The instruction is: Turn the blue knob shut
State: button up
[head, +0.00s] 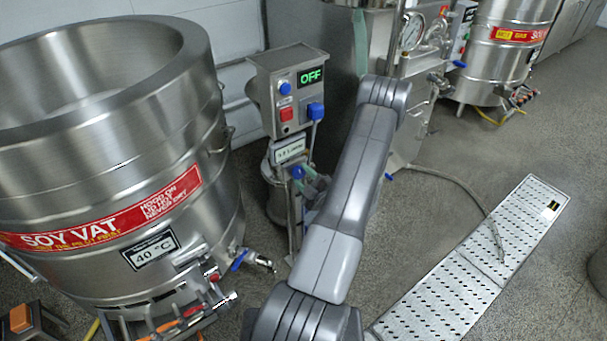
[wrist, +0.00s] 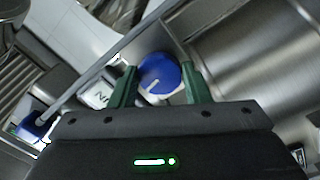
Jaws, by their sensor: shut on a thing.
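The blue knob (wrist: 159,74) is round with a short white mark on its face. It sits between the two green fingers of my gripper (wrist: 160,82) in the wrist view, one finger on each side, and the gripper is shut on it. In the head view the blue knob (head: 297,172) shows on the front of the steel mill (head: 285,72), below a small label plate. My gripper's greenish fingers (head: 309,182) show there beside it, partly hidden behind my grey arm.
The mill's control box has an "OFF" display (head: 311,76), a red button (head: 286,114) and a blue button (head: 285,88). A large soy vat (head: 100,190) stands close on the left. A perforated floor grate (head: 470,275) lies on the right, with open floor around it.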

jog(key=shift+m+p, duration=0.35)
jog(key=shift+m, duration=0.85)
jog(key=o, duration=1)
jog(key=shift+s+d, duration=0.1)
jog(key=v, duration=1.3)
jog(key=shift+s, duration=0.3)
jog(key=shift+w, duration=0.1)
